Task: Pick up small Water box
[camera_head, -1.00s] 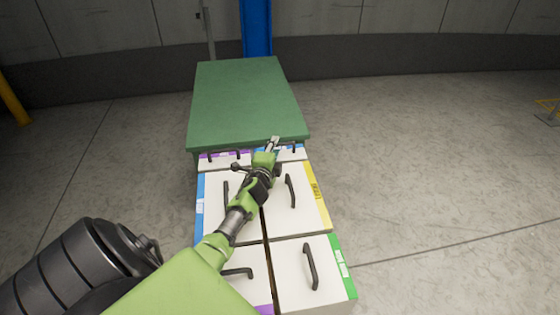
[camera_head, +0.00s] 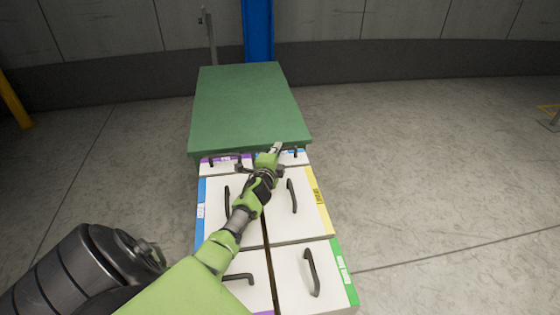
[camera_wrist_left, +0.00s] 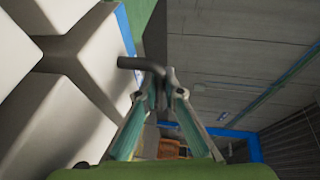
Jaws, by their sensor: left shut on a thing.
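A small white box with a blue edge strip (camera_head: 289,159) stands in the back row, right of centre, against the green-topped table; I take it as the small Water box, but its label is unreadable. My left gripper (camera_head: 276,147) reaches over it and hides part of it. In the left wrist view, my left gripper's fingers (camera_wrist_left: 162,85) are shut on the box's dark bent handle (camera_wrist_left: 140,64). The box's white side and blue strip (camera_wrist_left: 125,30) show at upper left. My right gripper is not in view.
A small purple-edged box (camera_head: 225,166) stands left of it. Larger white boxes with upright handles stand in front: one yellow-edged (camera_head: 310,215), one green-edged (camera_head: 325,285), one blue-edged (camera_head: 215,215). The green tabletop (camera_head: 245,105) behind is bare. Open floor lies to the right.

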